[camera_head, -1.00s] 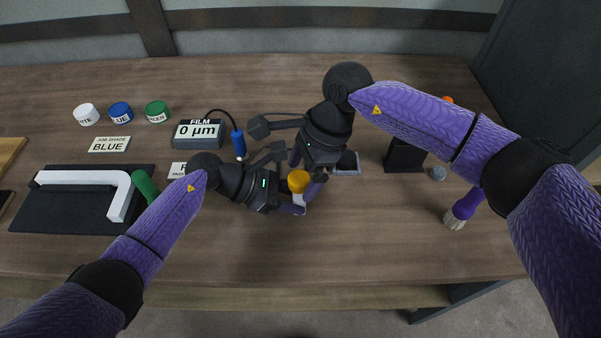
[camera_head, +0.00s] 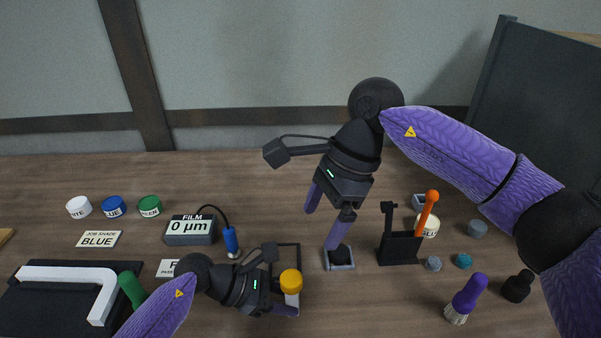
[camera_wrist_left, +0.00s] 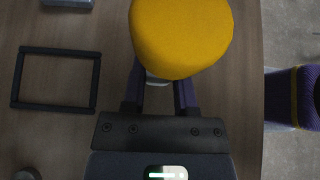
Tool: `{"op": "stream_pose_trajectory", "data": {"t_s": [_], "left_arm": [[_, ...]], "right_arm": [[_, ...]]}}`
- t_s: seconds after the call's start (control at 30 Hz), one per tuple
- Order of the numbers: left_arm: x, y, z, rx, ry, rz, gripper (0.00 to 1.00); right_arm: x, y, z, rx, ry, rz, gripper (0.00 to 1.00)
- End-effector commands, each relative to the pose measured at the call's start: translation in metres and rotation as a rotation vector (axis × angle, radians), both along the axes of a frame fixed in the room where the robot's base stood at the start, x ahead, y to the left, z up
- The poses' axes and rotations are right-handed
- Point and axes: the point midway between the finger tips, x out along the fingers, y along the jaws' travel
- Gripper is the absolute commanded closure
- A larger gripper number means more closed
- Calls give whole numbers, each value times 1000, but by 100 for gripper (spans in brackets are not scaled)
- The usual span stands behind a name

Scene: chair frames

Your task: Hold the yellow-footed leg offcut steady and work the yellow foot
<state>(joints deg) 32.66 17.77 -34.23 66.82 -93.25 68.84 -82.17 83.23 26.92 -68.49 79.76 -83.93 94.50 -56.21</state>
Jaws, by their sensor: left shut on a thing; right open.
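The leg offcut (camera_head: 292,299) is a short white piece capped by a round yellow foot (camera_head: 291,279). My left gripper (camera_head: 284,297) is shut on the offcut, just below the foot, low over the table. In the left wrist view the yellow foot (camera_wrist_left: 182,36) fills the top middle and hides most of the offcut, with a sliver of white between the fingers. My right gripper (camera_head: 325,218) is open and empty, up and to the right of the foot and clear of it, its fingers pointing down near a small grey tray.
The grey tray (camera_head: 340,266) holds something dark. A black outline frame (camera_wrist_left: 57,79) lies beside the offcut. A black stand (camera_head: 400,248) with an orange-handled tool, a purple brush (camera_head: 467,297) and small pots are right. The film gauge (camera_head: 190,230) and a white bent leg (camera_head: 75,275) are left.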

Motion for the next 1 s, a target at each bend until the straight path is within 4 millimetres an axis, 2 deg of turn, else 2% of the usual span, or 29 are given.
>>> {"op": "stream_pose_trajectory", "data": {"t_s": [0.03,0.07,0.23,0.47,0.57,0.8,1.0], "left_arm": [[0,0,0,1,0,0,100],[0,0,0,1,0,0,60],[0,0,0,0,0,0,24],[0,1,0,0,0,0,23],[1,9,5,1,-2,1,23],[1,65,40,5,-2,2,23],[0,96,61,2,1,1,23]], "right_arm": [[0,0,0,0,0,0,7],[0,0,0,0,0,0,7],[0,0,-1,0,0,0,7],[0,0,-1,0,0,0,7],[0,0,-1,0,0,0,7],[0,0,-1,0,0,0,7],[0,0,-1,0,0,0,7]]}}
